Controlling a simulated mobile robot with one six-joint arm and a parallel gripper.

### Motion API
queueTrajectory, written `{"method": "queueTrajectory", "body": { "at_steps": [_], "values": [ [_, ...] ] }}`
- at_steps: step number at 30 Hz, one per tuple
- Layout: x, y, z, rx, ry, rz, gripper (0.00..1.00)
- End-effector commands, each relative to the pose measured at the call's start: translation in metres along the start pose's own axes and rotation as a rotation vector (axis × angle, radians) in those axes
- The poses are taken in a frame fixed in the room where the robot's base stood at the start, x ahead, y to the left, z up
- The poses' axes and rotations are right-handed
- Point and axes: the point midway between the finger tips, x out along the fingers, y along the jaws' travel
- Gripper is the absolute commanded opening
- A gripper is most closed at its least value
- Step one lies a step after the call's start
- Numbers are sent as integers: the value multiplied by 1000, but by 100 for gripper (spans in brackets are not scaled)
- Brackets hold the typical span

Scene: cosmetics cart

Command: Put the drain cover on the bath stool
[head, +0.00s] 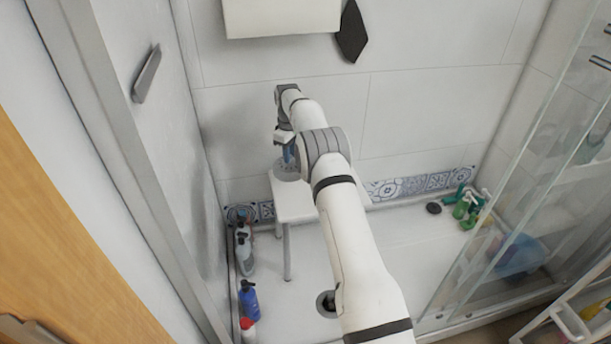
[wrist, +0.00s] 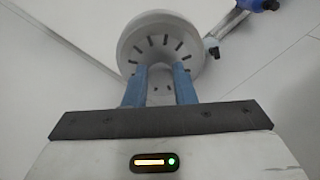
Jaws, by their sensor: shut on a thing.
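The drain cover (wrist: 160,35) is a round, light grey disc with dark slots. My gripper (wrist: 163,72) has blue fingers, shut on the near part of the cover in the wrist view. In the head view my gripper (head: 289,155) holds the cover (head: 286,172) at the far left end of the white bath stool (head: 293,207). I cannot tell whether the cover touches the stool top. My arm hides the right part of the stool.
Several bottles, one of them blue (head: 249,299), stand along the left wall. Green bottles (head: 463,208) stand at the right by the glass screen (head: 490,235). A dark round thing (head: 433,208) lies on the shower floor (head: 400,235). A round floor opening (head: 326,303) is beside my arm.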

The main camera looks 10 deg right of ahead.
Motion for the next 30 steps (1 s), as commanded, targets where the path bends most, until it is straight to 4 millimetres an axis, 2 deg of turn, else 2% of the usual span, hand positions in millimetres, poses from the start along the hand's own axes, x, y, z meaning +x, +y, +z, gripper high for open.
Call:
{"method": "queueTrajectory", "body": {
  "at_steps": [1,3,10,16,28,29,30],
  "values": [
    [12,2,4,6,-3,-2,0],
    [25,5,6,12,-2,-2,0],
    [49,10,12,24,-1,0,0],
    [82,14,16,31,-2,-1,0],
    [90,15,17,34,-1,0,0],
    [90,15,17,34,-1,0,25],
    [89,16,17,34,0,0,28]
  ]
}}
